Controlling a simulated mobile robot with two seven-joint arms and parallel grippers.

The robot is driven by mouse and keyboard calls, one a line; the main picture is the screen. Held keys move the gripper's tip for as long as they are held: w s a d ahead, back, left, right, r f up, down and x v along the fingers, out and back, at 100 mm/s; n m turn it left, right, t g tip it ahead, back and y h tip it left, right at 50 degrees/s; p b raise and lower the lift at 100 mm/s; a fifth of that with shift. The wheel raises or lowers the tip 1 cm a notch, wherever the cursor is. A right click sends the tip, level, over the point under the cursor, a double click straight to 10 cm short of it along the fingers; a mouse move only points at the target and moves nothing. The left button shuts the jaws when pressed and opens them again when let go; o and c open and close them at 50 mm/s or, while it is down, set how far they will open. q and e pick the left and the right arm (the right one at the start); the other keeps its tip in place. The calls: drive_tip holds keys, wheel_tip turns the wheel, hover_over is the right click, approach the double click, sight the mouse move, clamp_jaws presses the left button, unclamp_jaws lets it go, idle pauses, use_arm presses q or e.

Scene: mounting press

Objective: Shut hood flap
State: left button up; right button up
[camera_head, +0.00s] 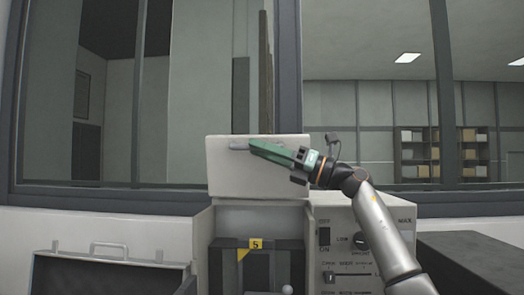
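The hood flap (240,178) is a pale panel standing raised above the open-topped press housing (258,220). A small grey handle (238,147) sits near its upper edge. My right gripper (256,147) reaches in from the right across the front of the flap, its green fingers pointing left, with the tips right by the handle. The fingers overlap in this view, so I cannot tell whether they are open or shut, or whether they touch the flap. My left gripper is out of view.
Inside the housing is a dark fixture (228,268) with a yellow "5" label. A control panel (338,235) with switches and knobs is at its right. An open grey case (108,258) lies at lower left, a dark box (475,258) at lower right. Windows stand behind.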

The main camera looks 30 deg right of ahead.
drive_tip(key=b+v, duration=0.2)
drive_tip(key=v, duration=0.5)
drive_tip(key=shift+s+d, duration=0.15)
drive_tip(key=shift+d, duration=0.05)
